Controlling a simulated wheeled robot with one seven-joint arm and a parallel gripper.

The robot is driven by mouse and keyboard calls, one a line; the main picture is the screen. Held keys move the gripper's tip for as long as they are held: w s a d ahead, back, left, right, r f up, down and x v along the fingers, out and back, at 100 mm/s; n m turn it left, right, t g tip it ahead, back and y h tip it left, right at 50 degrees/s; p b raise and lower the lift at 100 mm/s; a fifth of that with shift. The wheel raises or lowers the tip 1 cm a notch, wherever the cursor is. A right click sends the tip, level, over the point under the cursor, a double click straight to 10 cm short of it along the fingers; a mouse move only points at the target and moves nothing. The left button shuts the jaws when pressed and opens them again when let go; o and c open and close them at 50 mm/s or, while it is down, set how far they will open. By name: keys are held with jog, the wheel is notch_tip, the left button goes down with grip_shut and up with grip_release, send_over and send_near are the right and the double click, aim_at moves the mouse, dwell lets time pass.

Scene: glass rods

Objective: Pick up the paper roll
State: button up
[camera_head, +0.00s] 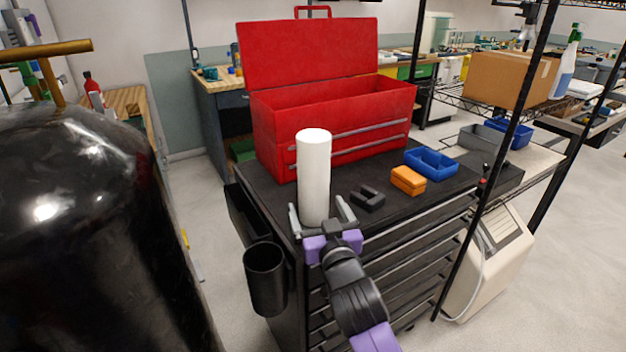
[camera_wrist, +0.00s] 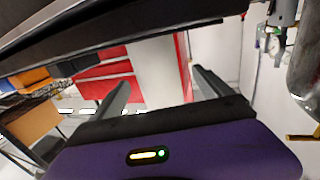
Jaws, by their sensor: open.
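The white paper roll (camera_head: 314,175) stands upright on the black top of the tool cabinet (camera_head: 262,192), near its front left corner. My gripper (camera_head: 322,212) is open at the roll's lower part, one finger on each side of it. In the wrist view the roll (camera_wrist: 160,72) shows between the two fingers of my gripper (camera_wrist: 158,88). I cannot tell whether either finger touches it. The roll's base is partly hidden by my gripper in the head view.
An open red toolbox (camera_head: 275,125) stands close behind the roll. A small black object (camera_head: 367,199), an orange box (camera_head: 408,180) and a blue bin (camera_head: 431,162) lie to the right. A black cup (camera_head: 265,280) hangs at the cabinet's left. A large black tank (camera_head: 85,220) fills the left foreground.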

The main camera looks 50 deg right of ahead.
jog(key=x, duration=0.4)
jog(key=shift+w+d+r, duration=0.1)
jog(key=shift+d, duration=0.15)
jog(key=c, duration=1.6)
jog(key=shift+r, duration=0.1)
